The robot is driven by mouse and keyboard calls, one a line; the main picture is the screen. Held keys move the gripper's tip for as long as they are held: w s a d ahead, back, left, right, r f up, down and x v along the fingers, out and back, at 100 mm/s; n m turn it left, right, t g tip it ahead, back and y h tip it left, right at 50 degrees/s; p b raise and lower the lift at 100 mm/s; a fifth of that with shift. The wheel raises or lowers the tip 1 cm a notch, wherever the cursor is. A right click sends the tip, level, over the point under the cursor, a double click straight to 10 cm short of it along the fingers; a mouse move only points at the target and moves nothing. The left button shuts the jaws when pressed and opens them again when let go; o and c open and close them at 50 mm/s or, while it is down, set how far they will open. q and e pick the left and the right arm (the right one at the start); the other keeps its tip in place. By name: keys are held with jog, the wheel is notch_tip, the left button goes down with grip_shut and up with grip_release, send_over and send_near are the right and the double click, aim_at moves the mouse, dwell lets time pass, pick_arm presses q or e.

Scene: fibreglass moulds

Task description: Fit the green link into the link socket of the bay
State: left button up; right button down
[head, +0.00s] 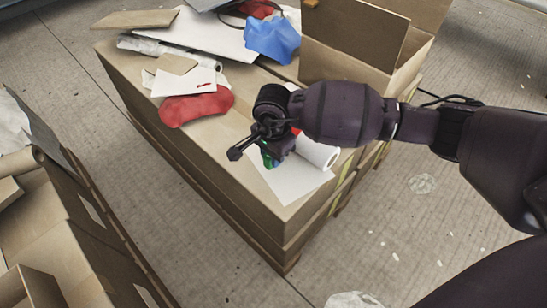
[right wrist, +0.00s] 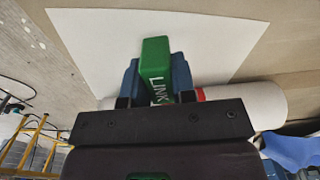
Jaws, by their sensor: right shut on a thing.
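My right gripper (head: 268,157) is over the near end of the cardboard-topped stack and points down. It is shut on the green link (right wrist: 156,62), a green block with white "LINK" lettering, held between two blue fingers in the right wrist view. In the head view only a small bit of the green link (head: 267,160) shows under my gripper. A white sheet (head: 298,182) lies below and behind the link; I cannot tell the gap between them. I cannot make out the bay or its link socket in either view. My left gripper is out of view.
A white roll (head: 320,154) with a red band lies beside my right gripper. A red pouch (head: 196,106), white sheets and a blue cloth (head: 272,40) lie farther back. An open cardboard box (head: 345,45) stands at the back right. More boxes (head: 50,225) stand at left across a gap.

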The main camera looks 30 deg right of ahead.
pick_arm(q)
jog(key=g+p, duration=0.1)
jog(key=p, duration=0.4)
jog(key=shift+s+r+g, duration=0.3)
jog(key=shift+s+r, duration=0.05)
pick_arm(e)
notch_tip(320, 180, up, 18)
